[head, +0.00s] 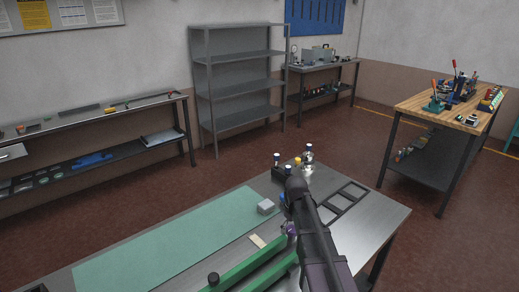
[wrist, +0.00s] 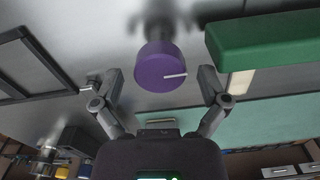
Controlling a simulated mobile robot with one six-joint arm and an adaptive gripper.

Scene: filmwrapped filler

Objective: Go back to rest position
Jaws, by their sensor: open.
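My gripper (wrist: 162,76) is open in the wrist view, with one finger on each side of the picture's middle. A purple round knob (wrist: 160,66) with a white line mark shows between and just beyond the fingertips. A strip of metal table shows around it, and I see no contact between fingers and knob. In the head view my dark arm reaches over the metal table (head: 385,212) and mostly hides my gripper. A bit of purple (head: 291,228) shows beside the arm.
A green bar (wrist: 265,38) lies close to the right finger; green bars (head: 245,265) also show in the head view. A green mat (head: 165,245), a grey block (head: 266,206), a black frame (head: 346,199) and small bottles (head: 308,155) are on the table.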

